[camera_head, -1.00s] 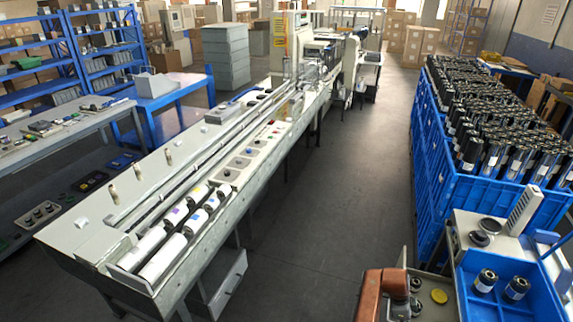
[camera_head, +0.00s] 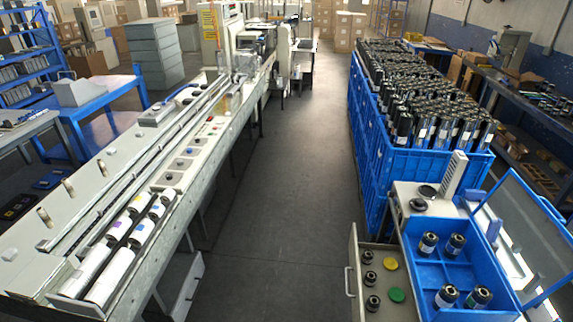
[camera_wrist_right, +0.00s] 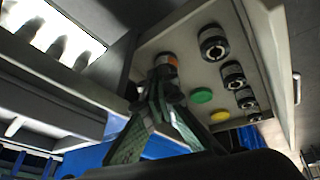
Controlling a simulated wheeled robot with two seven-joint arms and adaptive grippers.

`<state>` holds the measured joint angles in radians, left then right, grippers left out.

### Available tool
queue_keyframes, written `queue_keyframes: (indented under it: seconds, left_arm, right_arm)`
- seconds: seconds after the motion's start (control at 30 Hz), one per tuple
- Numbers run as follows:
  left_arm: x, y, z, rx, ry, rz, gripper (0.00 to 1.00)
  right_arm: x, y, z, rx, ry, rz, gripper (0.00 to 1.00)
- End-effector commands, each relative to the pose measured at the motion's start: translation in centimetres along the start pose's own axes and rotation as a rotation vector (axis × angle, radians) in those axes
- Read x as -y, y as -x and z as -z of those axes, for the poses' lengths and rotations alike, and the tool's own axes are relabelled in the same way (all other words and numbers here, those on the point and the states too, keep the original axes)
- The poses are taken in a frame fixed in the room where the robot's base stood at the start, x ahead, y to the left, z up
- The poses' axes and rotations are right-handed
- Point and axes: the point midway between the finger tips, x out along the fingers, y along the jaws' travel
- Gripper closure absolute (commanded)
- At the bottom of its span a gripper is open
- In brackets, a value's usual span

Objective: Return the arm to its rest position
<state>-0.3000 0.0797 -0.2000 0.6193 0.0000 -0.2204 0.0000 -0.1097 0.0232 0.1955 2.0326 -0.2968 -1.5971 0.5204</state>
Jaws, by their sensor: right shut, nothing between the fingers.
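My right gripper shows in the right wrist view (camera_wrist_right: 160,92), its two green-grey fingers drawn together at the tips with nothing between them. It is in front of a light panel-like tray (camera_wrist_right: 190,70) that carries several dark round parts (camera_wrist_right: 233,75), a green disc (camera_wrist_right: 201,95) and a yellow disc (camera_wrist_right: 220,116). Another dark part with an orange patch (camera_wrist_right: 168,60) shows just beyond the fingertips. I cannot tell whether they touch it. In the head view neither gripper is visible.
In the head view a blue crate (camera_head: 415,272) with several dark cylinders stands beside an open tray (camera_head: 365,310). Large blue crates of rolls (camera_head: 440,165) stand behind it. A long conveyor machine (camera_head: 180,178) with white rolls (camera_head: 118,230) runs along the left. The floor (camera_head: 275,200) between is clear.

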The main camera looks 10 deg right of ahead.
Motion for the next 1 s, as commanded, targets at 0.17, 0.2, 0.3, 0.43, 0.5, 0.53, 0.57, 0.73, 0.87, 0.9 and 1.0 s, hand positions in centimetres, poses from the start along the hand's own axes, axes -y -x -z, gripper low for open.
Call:
queue_keyframes:
  seconds: [0.17,0.2,0.3,0.43,0.5,0.53,0.57,0.73,0.87,0.9,1.0]
  left_arm:
    - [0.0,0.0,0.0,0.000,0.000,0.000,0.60]
    - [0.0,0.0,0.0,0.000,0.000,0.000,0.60]
    - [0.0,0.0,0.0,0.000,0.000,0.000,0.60]
    - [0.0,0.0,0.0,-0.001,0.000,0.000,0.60]
    - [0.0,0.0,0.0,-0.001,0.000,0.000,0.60]
    - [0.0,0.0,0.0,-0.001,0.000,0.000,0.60]
    - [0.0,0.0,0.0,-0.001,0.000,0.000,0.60]
    - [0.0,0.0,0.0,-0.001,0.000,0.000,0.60]
    - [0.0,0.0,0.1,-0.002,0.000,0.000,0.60]
    - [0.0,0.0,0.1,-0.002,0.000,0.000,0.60]
    - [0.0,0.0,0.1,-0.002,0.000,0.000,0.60]
  right_arm:
    - [-0.4,2.7,-5.6,0.011,0.295,0.103,1.00]
    - [-0.3,3.2,-6.6,0.014,0.343,0.124,1.00]
    - [-0.2,4.5,-8.8,0.022,0.445,0.170,1.00]
    - [0.0,6.0,-11.4,0.032,0.558,0.226,1.00]
    - [0.1,6.8,-12.6,0.036,0.609,0.253,1.00]
    - [0.1,7.1,-13.2,0.038,0.629,0.266,1.00]
    - [0.1,7.5,-13.6,0.039,0.648,0.277,1.00]
    - [0.3,9.3,-16.2,0.048,0.748,0.339,1.00]
    - [1.1,7.2,-16.9,0.059,0.756,0.341,1.00]
    - [1.4,6.5,-17.1,0.060,0.757,0.342,1.00]
    - [1.9,4.7,-17.7,0.068,0.760,0.341,1.00]
